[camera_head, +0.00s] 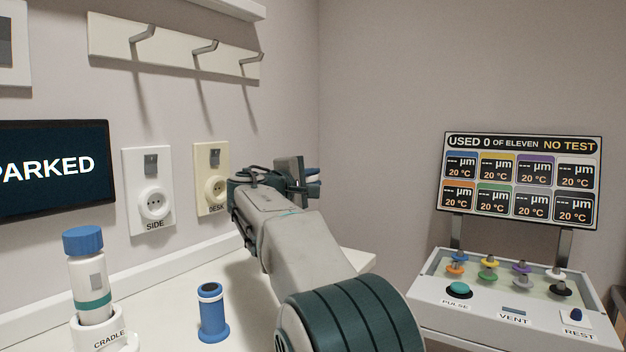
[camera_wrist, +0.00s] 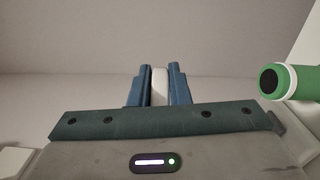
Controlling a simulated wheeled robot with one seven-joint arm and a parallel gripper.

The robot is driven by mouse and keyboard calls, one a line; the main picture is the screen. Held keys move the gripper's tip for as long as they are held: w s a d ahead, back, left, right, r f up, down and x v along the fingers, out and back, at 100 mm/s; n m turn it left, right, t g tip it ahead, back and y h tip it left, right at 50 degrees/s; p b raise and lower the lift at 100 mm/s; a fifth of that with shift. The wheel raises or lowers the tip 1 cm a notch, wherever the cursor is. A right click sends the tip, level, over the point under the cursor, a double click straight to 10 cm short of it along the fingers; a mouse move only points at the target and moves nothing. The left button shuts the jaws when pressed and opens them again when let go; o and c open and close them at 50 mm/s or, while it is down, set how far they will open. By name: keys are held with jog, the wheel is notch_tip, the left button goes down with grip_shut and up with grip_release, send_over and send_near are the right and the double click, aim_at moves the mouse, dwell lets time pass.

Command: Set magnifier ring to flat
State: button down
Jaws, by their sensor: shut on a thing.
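My gripper (camera_wrist: 159,72) is shut on a pale, narrow piece (camera_wrist: 160,88) held upright between its two blue fingers in the wrist view. In the head view my gripper (camera_head: 308,182) is at the far end of my arm, in front of the back wall, seen from behind. My arm hides most of what it holds there. I cannot make out a magnifier ring for certain in either view, nor whether the pale piece belongs to it. A green cylinder (camera_wrist: 300,82) with a white band and a dark end is right of the fingers, apart from them.
A blue cylinder (camera_head: 212,314) and a blue-capped bottle (camera_head: 88,275) in a cradle (camera_head: 110,341) stand on the white desk (camera_head: 170,305). Wall sockets (camera_head: 154,203) and a PARKED screen (camera_head: 50,168) are left. A control box (camera_head: 505,305) and display (camera_head: 520,180) are right.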

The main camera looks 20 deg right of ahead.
jog(key=c, duration=1.4)
grip_release()
jog(key=shift+w+a+f, duration=0.15)
jog(key=shift+f, duration=0.1)
jog(key=shift+r, duration=0.1)
jog(key=v, duration=1.4)
jog(key=shift+p, duration=0.45)
